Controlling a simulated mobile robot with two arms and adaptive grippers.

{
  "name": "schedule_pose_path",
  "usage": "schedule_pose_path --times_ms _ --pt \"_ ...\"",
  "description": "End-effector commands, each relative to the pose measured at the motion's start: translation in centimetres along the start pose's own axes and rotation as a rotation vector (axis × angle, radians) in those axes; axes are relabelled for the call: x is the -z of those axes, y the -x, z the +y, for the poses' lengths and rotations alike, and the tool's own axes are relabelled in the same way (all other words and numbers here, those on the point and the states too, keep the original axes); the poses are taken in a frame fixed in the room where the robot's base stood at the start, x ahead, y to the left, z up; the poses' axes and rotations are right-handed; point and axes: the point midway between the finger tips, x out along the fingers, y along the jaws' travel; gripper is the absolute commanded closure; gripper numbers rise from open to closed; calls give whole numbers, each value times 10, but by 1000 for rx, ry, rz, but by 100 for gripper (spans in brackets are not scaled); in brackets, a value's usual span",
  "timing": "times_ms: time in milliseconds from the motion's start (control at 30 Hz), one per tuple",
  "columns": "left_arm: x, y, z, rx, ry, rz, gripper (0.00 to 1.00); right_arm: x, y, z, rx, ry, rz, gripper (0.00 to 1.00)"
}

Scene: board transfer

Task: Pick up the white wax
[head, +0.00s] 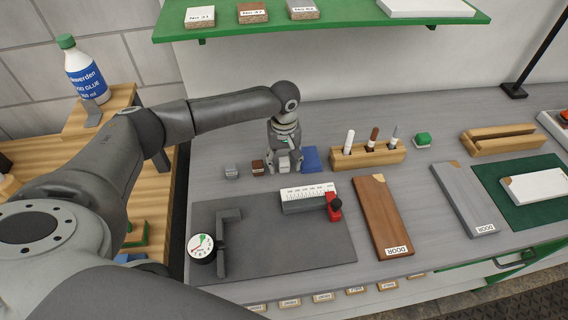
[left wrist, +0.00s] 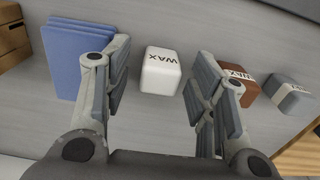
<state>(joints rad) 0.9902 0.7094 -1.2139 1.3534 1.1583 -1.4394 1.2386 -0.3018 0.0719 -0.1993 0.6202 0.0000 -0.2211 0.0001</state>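The white wax is a small white block marked WAX (left wrist: 160,72), lying on the grey bench. In the head view the white wax (head: 284,163) shows partly between the fingers of my left gripper (head: 285,160). In the left wrist view my left gripper (left wrist: 160,82) is open, with one finger on each side of the white wax and a visible gap to both. My right gripper is not in view.
A brown wax block (left wrist: 236,84) and a grey one (left wrist: 289,94) stand close beside one finger. Blue flat pieces (left wrist: 75,58) lie close by the other. A grey mat (head: 290,240) with a gauge (head: 201,247) and white-faced block (head: 308,193) lies nearer.

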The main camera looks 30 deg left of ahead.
Motion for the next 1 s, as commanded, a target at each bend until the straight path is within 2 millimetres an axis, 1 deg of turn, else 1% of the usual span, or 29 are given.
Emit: schedule_pose_path --times_ms 33,67,300,600,733,833,933,1000 --pt "0 0 0 0 0 0 57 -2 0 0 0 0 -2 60" --pt "0 0 0 0 0 0 61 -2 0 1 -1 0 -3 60" --pt "0 0 0 0 0 0 91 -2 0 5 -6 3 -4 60" --pt "0 1 0 0 0 0 92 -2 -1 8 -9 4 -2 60" --pt "1 6 1 -3 0 1 92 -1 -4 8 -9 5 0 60" --pt "1 15 0 -3 0 2 92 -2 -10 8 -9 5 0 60" --pt "2 30 1 -5 0 3 92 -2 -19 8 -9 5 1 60" --pt "-6 43 13 -7 -5 2 92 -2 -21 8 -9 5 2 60"
